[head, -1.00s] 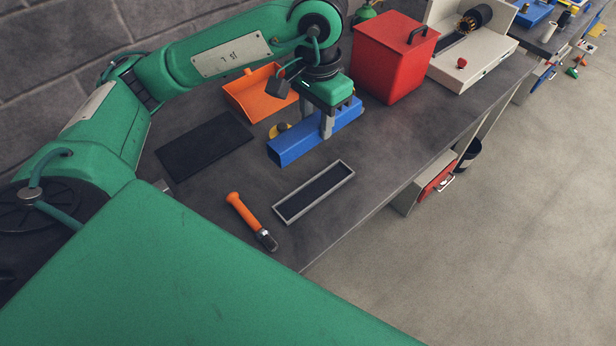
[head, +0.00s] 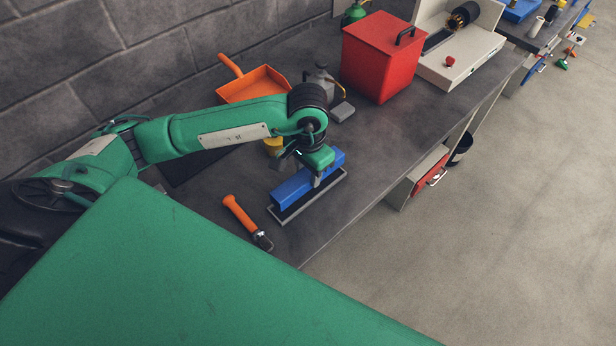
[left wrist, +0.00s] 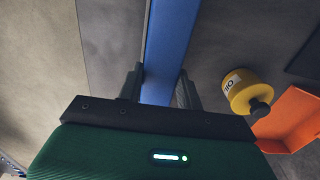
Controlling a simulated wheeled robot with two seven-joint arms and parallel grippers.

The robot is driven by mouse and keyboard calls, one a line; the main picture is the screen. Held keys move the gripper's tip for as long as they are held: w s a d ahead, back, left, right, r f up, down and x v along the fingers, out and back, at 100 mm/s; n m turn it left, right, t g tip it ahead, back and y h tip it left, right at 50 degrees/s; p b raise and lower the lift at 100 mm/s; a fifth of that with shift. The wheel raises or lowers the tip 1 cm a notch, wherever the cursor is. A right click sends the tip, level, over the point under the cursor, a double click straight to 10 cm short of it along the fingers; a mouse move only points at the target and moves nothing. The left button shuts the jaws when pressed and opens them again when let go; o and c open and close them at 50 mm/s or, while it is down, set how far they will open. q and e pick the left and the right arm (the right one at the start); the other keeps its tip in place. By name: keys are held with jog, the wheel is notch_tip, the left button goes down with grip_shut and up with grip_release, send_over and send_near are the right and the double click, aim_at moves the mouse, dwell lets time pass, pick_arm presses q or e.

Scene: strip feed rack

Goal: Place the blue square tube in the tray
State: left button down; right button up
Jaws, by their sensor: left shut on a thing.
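The blue square tube (head: 291,191) is long and lies level in the jaws of my left gripper (head: 317,181). In the head view it covers much of the narrow grey tray (head: 312,201), whose near rim shows along the tube's front side. The two run in nearly the same direction. I cannot tell whether the tube touches the tray or hangs just above it. In the left wrist view the tube (left wrist: 168,45) runs between both fingers of the shut gripper (left wrist: 160,88); the tray is not clear there. My right gripper is not in view.
An orange-handled tool (head: 240,215) lies left of the tray. A yellow oil container (left wrist: 245,92) and an orange dustpan (head: 258,84) are behind. A red lidded bin (head: 380,62) stands farther back right. The bench's front edge is close to the tray.

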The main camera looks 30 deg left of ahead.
aim_at(308, 173)
pick_arm(q)
notch_tip(308, 173, down, 3)
jog(key=shift+f+p, duration=0.2)
jog(key=shift+p, duration=0.25)
jog(key=shift+f, duration=0.25)
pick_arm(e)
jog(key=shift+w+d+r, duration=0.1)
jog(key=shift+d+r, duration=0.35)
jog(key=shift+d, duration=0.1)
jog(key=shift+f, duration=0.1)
pick_arm(q)
jog(key=shift+f+b, duration=0.15)
jog(key=shift+b, duration=0.15)
jog(key=c, duration=0.9)
grip_release()
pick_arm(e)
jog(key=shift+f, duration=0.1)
